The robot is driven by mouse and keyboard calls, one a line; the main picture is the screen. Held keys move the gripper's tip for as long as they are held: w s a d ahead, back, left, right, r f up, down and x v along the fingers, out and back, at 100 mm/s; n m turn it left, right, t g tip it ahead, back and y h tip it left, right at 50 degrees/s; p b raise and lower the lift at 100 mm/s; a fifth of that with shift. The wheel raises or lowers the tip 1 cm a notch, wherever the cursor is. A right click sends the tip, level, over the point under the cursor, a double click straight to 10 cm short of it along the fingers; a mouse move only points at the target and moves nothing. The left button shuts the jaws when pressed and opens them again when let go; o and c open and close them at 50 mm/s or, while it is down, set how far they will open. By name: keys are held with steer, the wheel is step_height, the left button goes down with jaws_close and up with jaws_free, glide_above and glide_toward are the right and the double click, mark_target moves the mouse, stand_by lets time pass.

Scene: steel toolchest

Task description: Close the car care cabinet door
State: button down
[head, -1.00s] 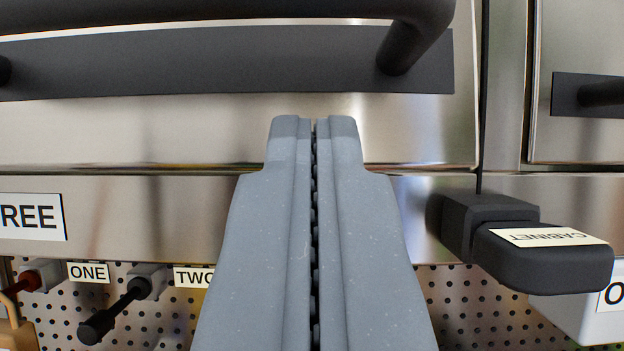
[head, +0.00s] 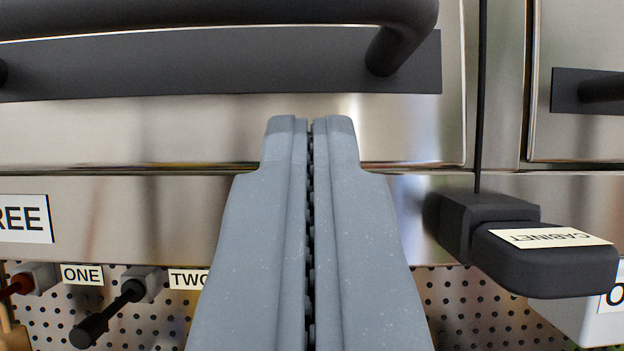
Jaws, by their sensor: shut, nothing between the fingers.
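My gripper (head: 310,125) is shut and empty, its grey fingers pointing at a steel front in the middle of the head view. A black handle with a "CABINET" label (head: 545,258) sticks out at the right, to the right of my fingers and apart from them. The label reads upside down. A dark vertical seam (head: 482,90) runs above this handle. I cannot tell from this view which panel is the car care door or how far it stands open.
A long black bar handle (head: 200,12) crosses the steel front above my fingers. Another black handle (head: 600,90) is at the far right. Below are a perforated board (head: 450,310), a black peg (head: 105,315) and labels "ONE" (head: 82,274) and "TWO" (head: 187,280).

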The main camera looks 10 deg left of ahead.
steer(key=shift+s+f+b, duration=0.15)
steer(key=shift+s+b, duration=0.55)
steer(key=shift+b, duration=0.1)
steer(key=b+v, duration=0.6)
steer(key=v, duration=0.5)
steer(key=shift+s+b, duration=0.2)
steer(key=shift+b, duration=0.1)
steer(key=c, duration=1.8)
jaws_free()
steer(key=shift+s+d, duration=0.15)
steer(key=shift+o, duration=0.2)
